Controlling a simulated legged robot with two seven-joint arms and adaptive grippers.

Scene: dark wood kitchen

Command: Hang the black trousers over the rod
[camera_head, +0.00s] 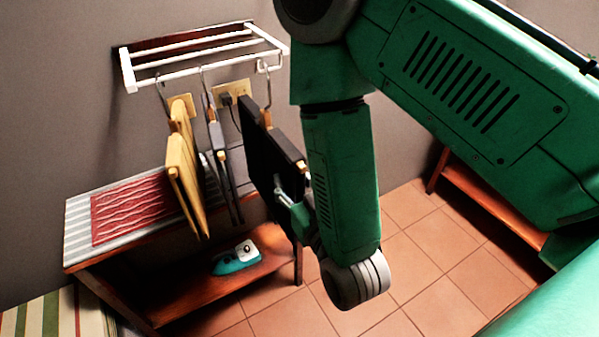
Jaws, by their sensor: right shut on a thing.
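The black trousers (262,150) hang folded on a hanger with wooden ends, below the right end of the white wall rack. The hanger's metal hook (268,85) reaches up to the front rod (205,66). I cannot tell whether the hook rests on the rod. My right gripper (287,203) is at the lower right side of the black trousers and is shut on them. Its fingertips are partly hidden by the trousers and my green forearm. My left gripper is not in view.
Yellow trousers (183,165) and grey trousers (221,150) hang from the rack left of the black ones. Below stands a wooden table (215,283) with a striped cover (78,225), a red patterned cloth (130,212) and a teal iron (238,258) on its lower shelf. A wall socket (231,92) is behind.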

